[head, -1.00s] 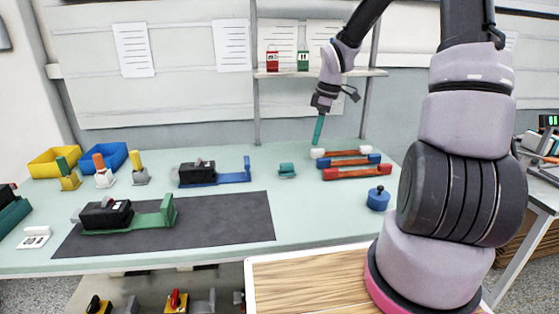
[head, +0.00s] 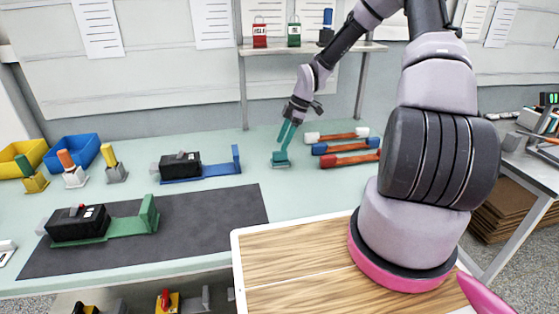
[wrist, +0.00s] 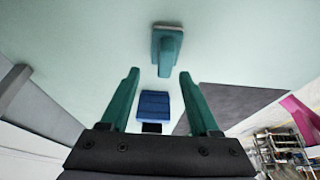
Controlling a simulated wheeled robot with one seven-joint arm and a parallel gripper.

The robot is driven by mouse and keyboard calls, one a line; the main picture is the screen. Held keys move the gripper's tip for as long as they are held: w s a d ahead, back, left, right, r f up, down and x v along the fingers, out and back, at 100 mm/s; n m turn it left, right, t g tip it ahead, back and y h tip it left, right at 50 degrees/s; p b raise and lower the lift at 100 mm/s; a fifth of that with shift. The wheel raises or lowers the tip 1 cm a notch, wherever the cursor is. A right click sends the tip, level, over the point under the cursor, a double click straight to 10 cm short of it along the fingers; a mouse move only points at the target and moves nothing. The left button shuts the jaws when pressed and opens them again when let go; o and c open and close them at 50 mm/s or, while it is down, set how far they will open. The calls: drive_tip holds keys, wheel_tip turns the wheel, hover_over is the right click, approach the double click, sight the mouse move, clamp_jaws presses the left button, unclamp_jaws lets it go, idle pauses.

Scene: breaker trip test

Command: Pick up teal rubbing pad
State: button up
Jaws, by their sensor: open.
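The teal rubbing pad (head: 281,163) sits on the pale green bench top, right of the blue-based breaker. It has a raised handle and a lighter grey edge, and also shows in the wrist view (wrist: 168,45) ahead of the fingertips. My gripper (head: 283,146) points down over the pad with its two teal fingers apart. In the wrist view my gripper (wrist: 159,76) has nothing between its fingertips, and the pad lies beyond them, slightly right of their midline. In the head view the fingers overlap the pad's top, so I cannot tell whether they touch it.
Several red, blue and white-ended bars (head: 345,147) lie close right of the pad. A black breaker on a blue base (head: 215,172) stands to the left; its upright blue end (wrist: 155,104) shows in the wrist view. A grey mat (head: 228,209) lies in front.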

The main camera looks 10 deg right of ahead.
sight(280, 152)
drive_tip(key=x, duration=0.5)
drive_tip(key=shift+s+d+f, duration=0.2)
drive_tip(key=shift+s, duration=0.15)
clamp_jaws()
drive_tip(key=shift+r, duration=0.1)
wheel_tip(280, 152, up, 10)
drive_tip(key=shift+f, duration=0.1)
